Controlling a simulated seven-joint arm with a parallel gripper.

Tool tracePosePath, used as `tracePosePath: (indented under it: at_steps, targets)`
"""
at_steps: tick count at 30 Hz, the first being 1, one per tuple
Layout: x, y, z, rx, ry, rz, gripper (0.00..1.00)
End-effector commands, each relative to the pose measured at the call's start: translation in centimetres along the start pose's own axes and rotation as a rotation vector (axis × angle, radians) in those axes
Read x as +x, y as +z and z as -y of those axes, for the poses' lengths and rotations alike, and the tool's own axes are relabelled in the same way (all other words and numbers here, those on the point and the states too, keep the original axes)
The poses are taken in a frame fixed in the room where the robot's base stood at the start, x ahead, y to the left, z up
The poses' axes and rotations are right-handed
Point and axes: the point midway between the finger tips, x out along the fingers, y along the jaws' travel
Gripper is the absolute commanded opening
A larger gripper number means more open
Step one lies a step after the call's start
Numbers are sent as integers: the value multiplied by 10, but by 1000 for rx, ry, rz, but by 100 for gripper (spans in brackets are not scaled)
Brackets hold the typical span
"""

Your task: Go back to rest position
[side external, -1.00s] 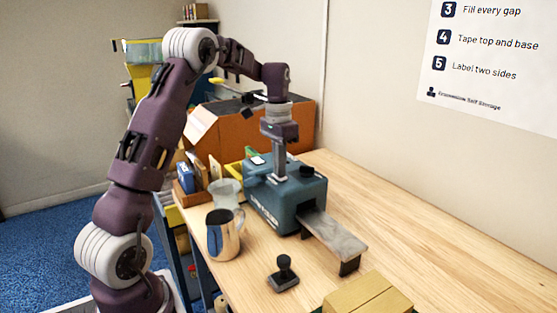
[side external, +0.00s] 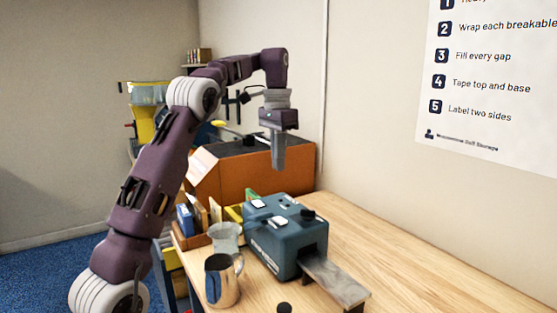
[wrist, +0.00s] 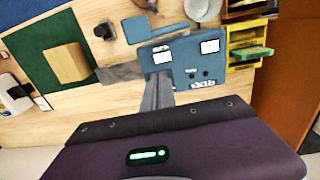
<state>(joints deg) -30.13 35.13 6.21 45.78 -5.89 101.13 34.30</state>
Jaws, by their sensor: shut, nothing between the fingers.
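My gripper (side external: 278,160) is shut and empty. In the side view it points straight down, raised above the blue-grey machine (side external: 285,245) on the wooden table. It is clear of the machine and of the orange-brown carton (side external: 265,170) behind. In the wrist view the closed fingers of my gripper (wrist: 158,92) overlap the near edge of the machine (wrist: 183,60) from this angle.
A metal pitcher (side external: 222,280) and a clear jug (side external: 225,238) stand left of the machine. A grey ramp (side external: 335,278) runs from its front. The wrist view shows a cardboard box (wrist: 67,62) on a green mat (wrist: 33,52). The table's right side (side external: 400,260) is bare.

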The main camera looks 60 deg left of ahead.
Motion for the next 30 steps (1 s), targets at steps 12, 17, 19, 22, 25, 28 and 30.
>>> tracePosePath:
  at_steps: [12,17,19,22,25,28,30]
  targets:
    - [-18,10,-32,-3,-18,-44,0]
    - [-42,72,-129,-8,-60,-188,0]
    - [-35,112,-166,-8,-69,-257,0]
    - [-9,171,-206,1,-71,-351,0]
    - [24,218,-226,9,-65,-428,0]
    - [51,246,-235,13,-55,-477,0]
    - [60,254,-236,12,-52,-492,0]
